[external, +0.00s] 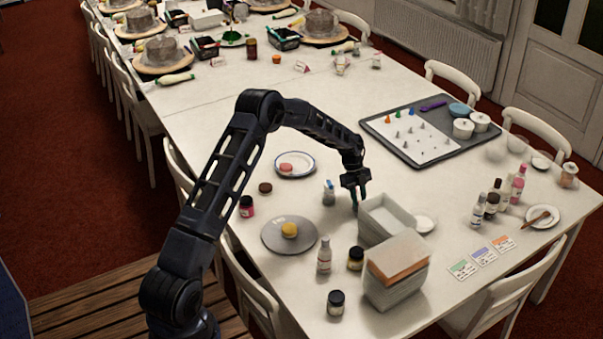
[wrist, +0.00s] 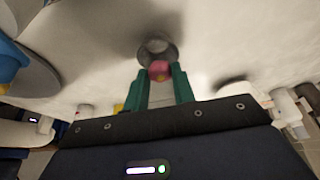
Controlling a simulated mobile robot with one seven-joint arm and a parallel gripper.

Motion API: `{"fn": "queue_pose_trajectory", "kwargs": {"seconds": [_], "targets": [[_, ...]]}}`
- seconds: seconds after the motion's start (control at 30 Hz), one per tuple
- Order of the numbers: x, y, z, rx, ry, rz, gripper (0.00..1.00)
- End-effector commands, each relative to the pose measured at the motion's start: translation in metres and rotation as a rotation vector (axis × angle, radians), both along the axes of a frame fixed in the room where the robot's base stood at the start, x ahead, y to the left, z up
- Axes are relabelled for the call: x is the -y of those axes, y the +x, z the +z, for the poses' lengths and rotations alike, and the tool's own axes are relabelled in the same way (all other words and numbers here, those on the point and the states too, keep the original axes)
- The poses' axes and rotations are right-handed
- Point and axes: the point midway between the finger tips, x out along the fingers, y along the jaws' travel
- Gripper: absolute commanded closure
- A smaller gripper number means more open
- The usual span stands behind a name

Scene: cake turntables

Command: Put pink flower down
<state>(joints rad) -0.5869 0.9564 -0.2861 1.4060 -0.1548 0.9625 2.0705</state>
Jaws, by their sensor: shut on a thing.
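The pink flower (wrist: 159,69) shows in the wrist view as a small pink piece between the tips of my gripper (wrist: 159,84). My gripper is shut on it. A small grey round thing (wrist: 157,48) lies just beyond the flower in that view; I cannot tell whether they touch. In the external view my gripper (external: 355,202) points down low over the white table, between a small blue-and-grey bottle (external: 328,193) and an open pale container (external: 386,222). The flower cannot be made out in the external view.
A plate with a pink macaron (external: 296,164) and a grey turntable (external: 271,238) with a yellow macaron stand left of my gripper. A stacked pale box (external: 396,285) stands in front. A grey tray (external: 398,156) with piping tips lies behind right. The table's middle is clear.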

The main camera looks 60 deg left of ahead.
Motion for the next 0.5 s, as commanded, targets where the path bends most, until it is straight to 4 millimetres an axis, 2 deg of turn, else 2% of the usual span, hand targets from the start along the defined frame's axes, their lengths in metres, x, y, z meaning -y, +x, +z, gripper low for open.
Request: {"fn": "queue_pose_trajectory", "kwargs": {"seconds": [0.17, 0.43, 0.47, 0.5], "targets": [[0.0002, -0.0002, -0.009, -0.001, 0.0, 0.0, 0.95], [0.0001, -0.0001, -0.0099, 0.0, 0.0, 0.0, 0.95], [0.0001, -0.0001, -0.0099, 0.0, 0.0, 0.0, 0.71], [0.0001, -0.0001, -0.0099, 0.0, 0.0, 0.0, 0.63]]}}
